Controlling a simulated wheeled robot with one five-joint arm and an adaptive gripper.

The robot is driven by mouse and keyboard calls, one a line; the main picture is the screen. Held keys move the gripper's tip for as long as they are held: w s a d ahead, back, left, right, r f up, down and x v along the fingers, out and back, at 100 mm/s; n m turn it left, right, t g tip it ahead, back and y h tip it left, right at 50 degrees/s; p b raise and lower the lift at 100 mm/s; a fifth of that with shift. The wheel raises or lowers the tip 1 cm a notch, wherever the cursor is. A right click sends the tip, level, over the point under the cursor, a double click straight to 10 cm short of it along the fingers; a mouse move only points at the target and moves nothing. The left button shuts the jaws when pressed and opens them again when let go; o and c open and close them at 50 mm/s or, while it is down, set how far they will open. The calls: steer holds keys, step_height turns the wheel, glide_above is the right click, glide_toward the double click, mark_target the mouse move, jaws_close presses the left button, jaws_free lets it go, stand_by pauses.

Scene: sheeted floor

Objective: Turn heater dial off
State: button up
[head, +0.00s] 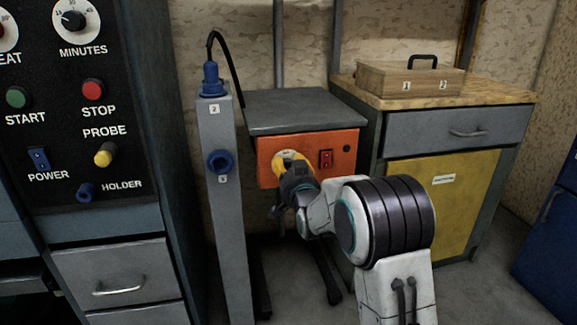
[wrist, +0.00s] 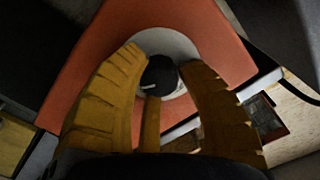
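An orange panel (head: 338,147) sits on the front of a grey-topped unit. The heater dial (wrist: 160,75) is a small black knob on a pale round plate, seen in the wrist view on the orange panel. In the head view my gripper (head: 291,164) covers the dial, and only part of the pale plate (head: 281,156) shows. In the wrist view the yellow fingers of my gripper (wrist: 164,62) lie on both sides of the knob, with little or no gap. I cannot tell whether they press on it. The dial's marks are hidden.
A red switch (head: 326,159) is beside the dial. A grey post (head: 221,215) with blue fittings stands left. A black control panel (head: 65,120) with buttons and dials is further left. A wooden box (head: 385,82) rests on the bench at right.

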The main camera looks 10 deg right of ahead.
steer(key=shift+r, duration=0.1)
jaws_close()
